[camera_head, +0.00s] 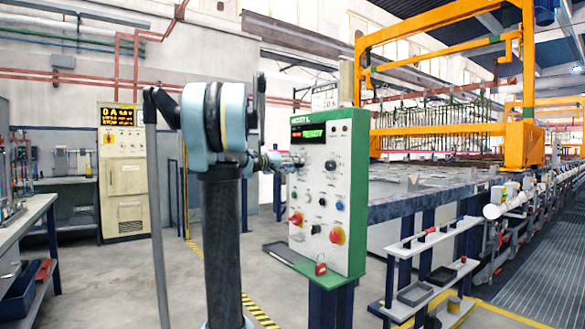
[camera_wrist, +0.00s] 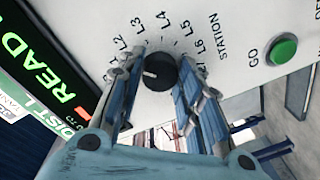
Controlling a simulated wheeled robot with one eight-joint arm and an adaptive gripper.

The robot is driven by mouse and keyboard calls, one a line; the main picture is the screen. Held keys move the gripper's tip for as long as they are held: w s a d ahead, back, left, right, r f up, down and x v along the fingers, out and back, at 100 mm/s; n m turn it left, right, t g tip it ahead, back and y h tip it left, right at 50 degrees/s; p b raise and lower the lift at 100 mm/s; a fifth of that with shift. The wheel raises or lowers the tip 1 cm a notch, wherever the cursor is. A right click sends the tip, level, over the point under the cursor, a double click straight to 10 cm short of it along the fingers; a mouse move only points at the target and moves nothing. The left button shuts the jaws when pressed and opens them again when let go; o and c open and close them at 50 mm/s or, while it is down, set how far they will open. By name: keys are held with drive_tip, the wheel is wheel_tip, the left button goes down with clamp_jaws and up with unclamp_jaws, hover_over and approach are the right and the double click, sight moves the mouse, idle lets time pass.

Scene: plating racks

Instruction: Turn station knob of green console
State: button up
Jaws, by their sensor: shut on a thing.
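The green console (camera_head: 345,190) has a white front panel with green trim and stands in the middle of the head view. Its black, round station knob (camera_wrist: 160,72) is in the wrist view, with labels such as L3, L4, L5 and L6 around it and the word STATION beside it. A white mark shows on the knob's face. My gripper (camera_wrist: 160,78) has one finger on each side of the knob and is shut on it. In the head view my gripper (camera_head: 284,162) reaches the panel's upper left and hides the station knob.
A green GO button (camera_wrist: 284,48) and a lit READY display (camera_wrist: 45,80) flank the knob. A red emergency button (camera_head: 337,236) and a red switch (camera_head: 296,219) sit lower on the panel. A small shelf rack (camera_head: 425,270) stands right of the console.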

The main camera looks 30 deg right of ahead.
drive_tip(key=shift+w+n+g, duration=0.15)
drive_tip(key=shift+n+g, duration=0.25)
drive_tip(key=shift+n, duration=4.3)
drive_tip(key=o, duration=1.1)
drive_tip(key=shift+c, duration=0.2)
drive_tip(key=a, duration=1.2)
drive_tip(key=shift+s+r, duration=0.35)
drive_tip(key=shift+s, duration=0.05)
